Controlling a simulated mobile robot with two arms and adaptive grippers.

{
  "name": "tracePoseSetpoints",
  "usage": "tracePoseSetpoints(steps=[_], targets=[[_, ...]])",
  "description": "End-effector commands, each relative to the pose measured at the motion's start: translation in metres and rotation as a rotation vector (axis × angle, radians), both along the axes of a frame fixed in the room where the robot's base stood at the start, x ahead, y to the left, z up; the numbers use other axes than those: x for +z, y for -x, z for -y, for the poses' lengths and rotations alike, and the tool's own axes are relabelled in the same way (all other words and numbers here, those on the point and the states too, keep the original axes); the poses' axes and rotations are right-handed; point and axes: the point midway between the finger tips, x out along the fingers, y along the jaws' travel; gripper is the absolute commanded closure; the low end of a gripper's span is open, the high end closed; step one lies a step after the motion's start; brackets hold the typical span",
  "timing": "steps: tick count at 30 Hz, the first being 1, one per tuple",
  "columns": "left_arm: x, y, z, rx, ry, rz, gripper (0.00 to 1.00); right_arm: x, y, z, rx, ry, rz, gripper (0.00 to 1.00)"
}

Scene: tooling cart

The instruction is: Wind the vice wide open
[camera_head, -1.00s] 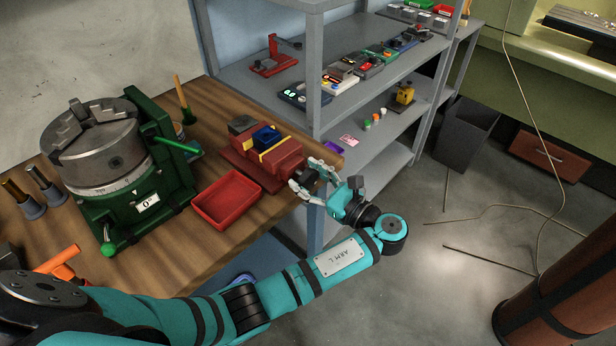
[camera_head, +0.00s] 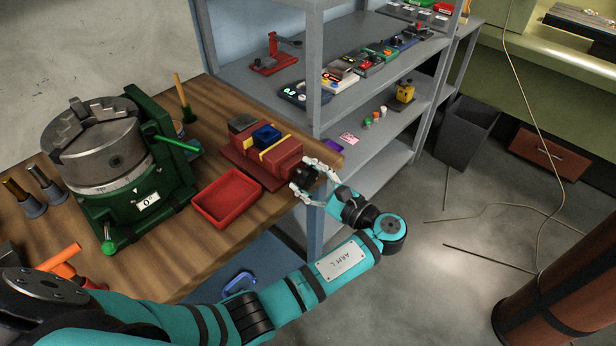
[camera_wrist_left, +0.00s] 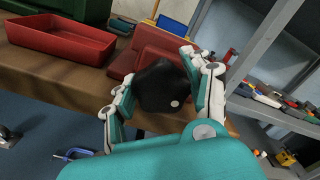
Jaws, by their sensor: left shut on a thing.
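The red vice (camera_head: 284,158) sits near the right end of the wooden bench, with a blue block (camera_head: 266,136) and yellow strips between its jaws. Its black handwheel (camera_head: 305,173) faces the bench end. My left gripper (camera_head: 307,178) is at that end with its fingers on either side of the handwheel, shut on it. In the left wrist view the dark handwheel (camera_wrist_left: 160,88) with a pale round spot lies between the fingers (camera_wrist_left: 155,85), and the red vice body (camera_wrist_left: 160,42) shows behind it. My right gripper is not seen.
A red tray (camera_head: 227,198) lies left of the vice. A green rotary table with a grey chuck (camera_head: 98,150) stands further left. A grey shelf unit (camera_head: 330,60) with small items rises close behind the bench end.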

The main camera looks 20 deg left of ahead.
Motion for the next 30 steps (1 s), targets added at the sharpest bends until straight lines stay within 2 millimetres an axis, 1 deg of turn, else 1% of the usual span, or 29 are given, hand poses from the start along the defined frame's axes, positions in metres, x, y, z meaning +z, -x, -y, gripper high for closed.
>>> tracePoseSetpoints(steps=[3,9,23,24,29,30], targets=[[0.0000,0.0000,-0.0014,0.002,0.016,0.052,0.83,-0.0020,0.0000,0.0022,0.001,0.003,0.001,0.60],[0.0003,0.0001,-0.0014,0.001,0.034,0.102,0.83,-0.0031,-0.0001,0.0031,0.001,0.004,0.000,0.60],[0.0010,0.0001,-0.0017,0.002,0.038,0.115,0.83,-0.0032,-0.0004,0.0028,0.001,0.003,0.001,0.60],[0.0010,0.0000,-0.0018,0.002,0.037,0.115,0.47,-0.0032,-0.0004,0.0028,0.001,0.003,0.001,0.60],[0.0006,0.0002,-0.0013,0.001,0.038,0.114,0.26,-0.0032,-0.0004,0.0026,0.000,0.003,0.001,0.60],[0.0006,0.0002,-0.0012,0.001,0.038,0.114,0.26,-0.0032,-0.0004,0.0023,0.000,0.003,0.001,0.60]])
